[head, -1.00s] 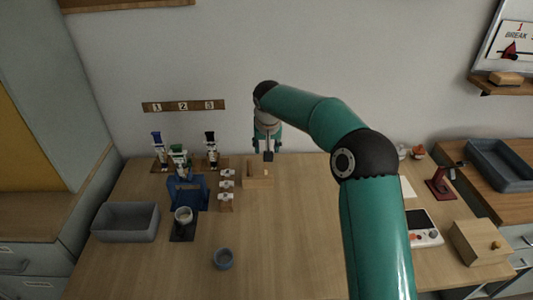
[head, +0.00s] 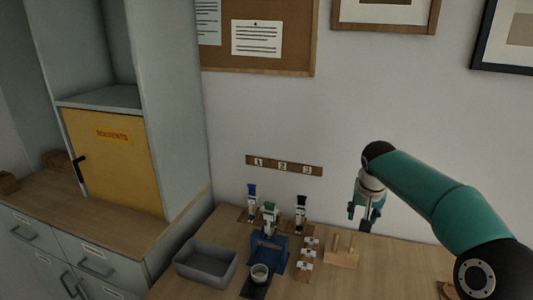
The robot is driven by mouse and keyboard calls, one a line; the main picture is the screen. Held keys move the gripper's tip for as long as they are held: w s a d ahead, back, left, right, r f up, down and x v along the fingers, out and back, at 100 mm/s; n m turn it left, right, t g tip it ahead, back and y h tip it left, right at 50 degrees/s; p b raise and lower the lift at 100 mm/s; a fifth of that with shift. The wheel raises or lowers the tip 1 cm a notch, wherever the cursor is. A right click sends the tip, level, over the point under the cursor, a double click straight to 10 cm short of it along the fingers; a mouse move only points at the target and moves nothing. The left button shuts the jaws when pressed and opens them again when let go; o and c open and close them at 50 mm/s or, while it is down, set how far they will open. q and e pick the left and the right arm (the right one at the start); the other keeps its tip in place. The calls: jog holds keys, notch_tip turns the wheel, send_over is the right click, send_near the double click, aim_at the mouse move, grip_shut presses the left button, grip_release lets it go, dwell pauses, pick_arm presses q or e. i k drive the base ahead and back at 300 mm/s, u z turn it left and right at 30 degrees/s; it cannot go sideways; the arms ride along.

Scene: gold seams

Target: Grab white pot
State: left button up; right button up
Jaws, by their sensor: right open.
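My left gripper is out of view.
A grey bin (head: 206,264) sits left of the pot. Several nutcracker-like figures (head: 300,215) stand behind it under a numbered strip (head: 284,166). Small white-topped pieces (head: 307,254) and a pegged wooden block (head: 341,257) stand to the right. A yellow cabinet door (head: 113,160) is at left.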

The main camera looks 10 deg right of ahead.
aim_at(259, 272)
jog(key=k, duration=1)
